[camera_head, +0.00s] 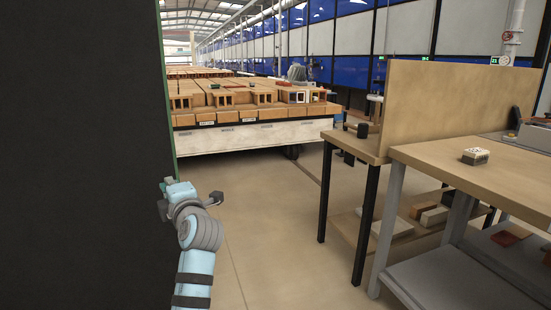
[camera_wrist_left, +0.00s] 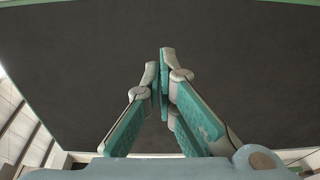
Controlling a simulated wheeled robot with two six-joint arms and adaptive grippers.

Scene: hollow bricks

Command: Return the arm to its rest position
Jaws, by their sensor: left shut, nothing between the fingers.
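My left arm (camera_head: 197,262) rises from the bottom of the head view, left of the middle, in front of the open floor. Its gripper end, near the dark panel's edge, is small and partly hidden behind the wrist. In the left wrist view my left gripper (camera_wrist_left: 161,75) is shut with its fingers together and nothing between them. The fingers point towards a dark flat surface that fills most of that view. My right arm and right gripper do not show.
A large dark panel (camera_head: 80,160) blocks the left side. A cart (camera_head: 250,137) loaded with hollow bricks stands further back. Wooden workbenches (camera_head: 485,185) stand on the right, with a small light block (camera_head: 475,157) on the near one. The floor (camera_head: 275,230) between is clear.

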